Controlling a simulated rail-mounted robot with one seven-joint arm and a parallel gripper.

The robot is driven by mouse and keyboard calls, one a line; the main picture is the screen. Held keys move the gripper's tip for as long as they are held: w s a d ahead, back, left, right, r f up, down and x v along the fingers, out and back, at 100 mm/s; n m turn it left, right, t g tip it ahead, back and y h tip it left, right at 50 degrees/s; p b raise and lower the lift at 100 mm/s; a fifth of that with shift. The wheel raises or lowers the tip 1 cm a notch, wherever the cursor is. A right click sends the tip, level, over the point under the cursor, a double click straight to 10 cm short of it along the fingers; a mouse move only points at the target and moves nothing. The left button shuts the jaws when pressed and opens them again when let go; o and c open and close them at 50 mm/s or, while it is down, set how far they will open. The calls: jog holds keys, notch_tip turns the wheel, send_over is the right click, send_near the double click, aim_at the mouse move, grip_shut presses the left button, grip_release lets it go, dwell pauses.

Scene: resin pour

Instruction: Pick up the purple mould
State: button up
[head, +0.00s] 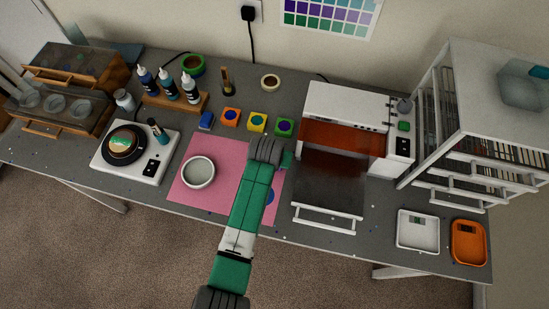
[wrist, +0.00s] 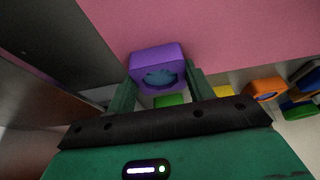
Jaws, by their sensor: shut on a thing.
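The purple mould (wrist: 158,57) is a small rounded block with a dark blue round hollow in its face. In the wrist view it sits between the two green fingers of my gripper (wrist: 163,84), which are shut on it. In the head view my arm hides the mould, and only part of my gripper (head: 285,161) shows at the right edge of the pink mat (head: 232,155). How high the mould is above the bench is hard to tell.
Blue (head: 206,121), orange (head: 230,117), yellow (head: 257,122) and green (head: 284,127) moulds stand in a row behind the mat. A white-framed machine with an orange window (head: 341,137) is close on the right. A grey-white bowl (head: 198,172) sits on the mat's left.

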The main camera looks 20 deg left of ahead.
jog(key=shift+r, duration=0.1)
jog(key=shift+r, duration=0.3)
jog(key=v, duration=0.3)
jog(key=shift+w, duration=0.2)
jog(key=s+d, duration=0.1)
jog(key=s, duration=0.4)
jog(key=s+d+r, duration=0.1)
jog(key=s, duration=0.4)
jog(key=s+d, duration=0.1)
jog(key=s, duration=0.4)
jog(key=shift+d+r, duration=0.25)
jog(key=shift+d, duration=0.05)
jog(key=shift+w, duration=0.1)
